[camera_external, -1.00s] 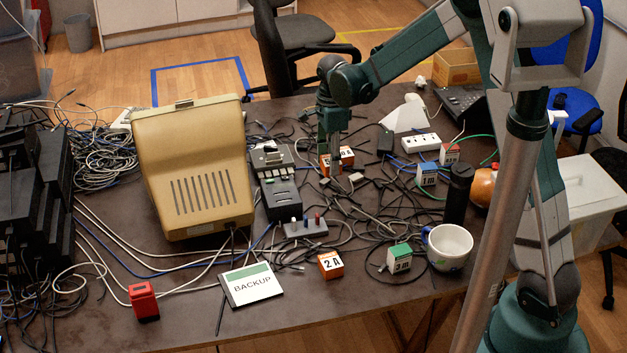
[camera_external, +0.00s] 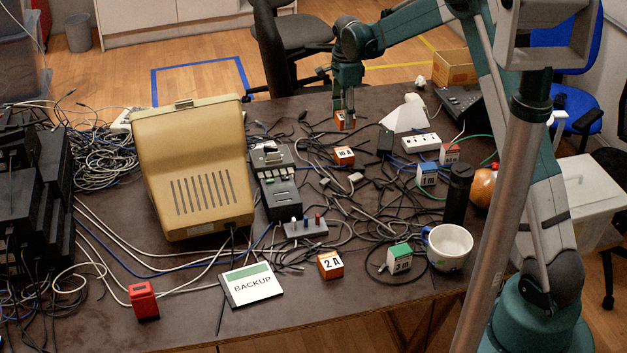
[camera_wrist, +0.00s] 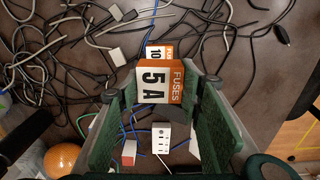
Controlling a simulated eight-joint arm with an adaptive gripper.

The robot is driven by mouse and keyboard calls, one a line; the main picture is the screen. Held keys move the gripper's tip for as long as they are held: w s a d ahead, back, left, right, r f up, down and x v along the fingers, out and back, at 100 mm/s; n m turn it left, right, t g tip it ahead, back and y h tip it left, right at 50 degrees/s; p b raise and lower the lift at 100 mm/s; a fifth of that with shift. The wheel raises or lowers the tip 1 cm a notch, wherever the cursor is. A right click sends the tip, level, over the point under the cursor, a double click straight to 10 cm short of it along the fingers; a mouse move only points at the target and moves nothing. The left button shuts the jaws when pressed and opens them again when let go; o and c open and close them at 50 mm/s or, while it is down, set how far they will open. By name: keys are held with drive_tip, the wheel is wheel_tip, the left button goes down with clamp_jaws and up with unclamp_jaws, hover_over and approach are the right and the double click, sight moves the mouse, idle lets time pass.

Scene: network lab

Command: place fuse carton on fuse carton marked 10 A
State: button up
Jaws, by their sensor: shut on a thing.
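My gripper (camera_external: 345,108) is shut on an orange and white fuse carton marked 5 A (camera_wrist: 157,84), held between its two green fingers. The held carton (camera_external: 343,121) shows below the fingers in the external view. The fuse carton marked 10 A (camera_external: 344,155) stands on the table, apart from the held carton. In the wrist view the 10 A carton (camera_wrist: 157,53) looks smaller, is partly hidden behind the held carton and lies lower than it.
Loose cables and a black switch box (camera_external: 279,197) lie around the 10 A carton. A white power strip (camera_external: 420,143) and a white wedge-shaped object (camera_external: 405,115) stand to the right. A 2 A carton (camera_external: 330,265) and a mug (camera_external: 449,248) are nearer the front.

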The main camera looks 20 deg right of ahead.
drive_tip(key=shift+f, duration=0.1)
hover_over(342, 153)
drive_tip(key=shift+f+b, duration=0.4)
drive_tip(key=shift+f, duration=2.65)
drive_tip(key=shift+f, duration=1.85)
drive_tip(key=shift+f+b, duration=0.15)
drive_tip(key=shift+b, duration=0.2)
drive_tip(key=o, duration=0.9)
wheel_tip(342, 153, up, 12)
drive_tip(key=shift+r+p, duration=0.15)
drive_tip(key=shift+p, duration=0.65)
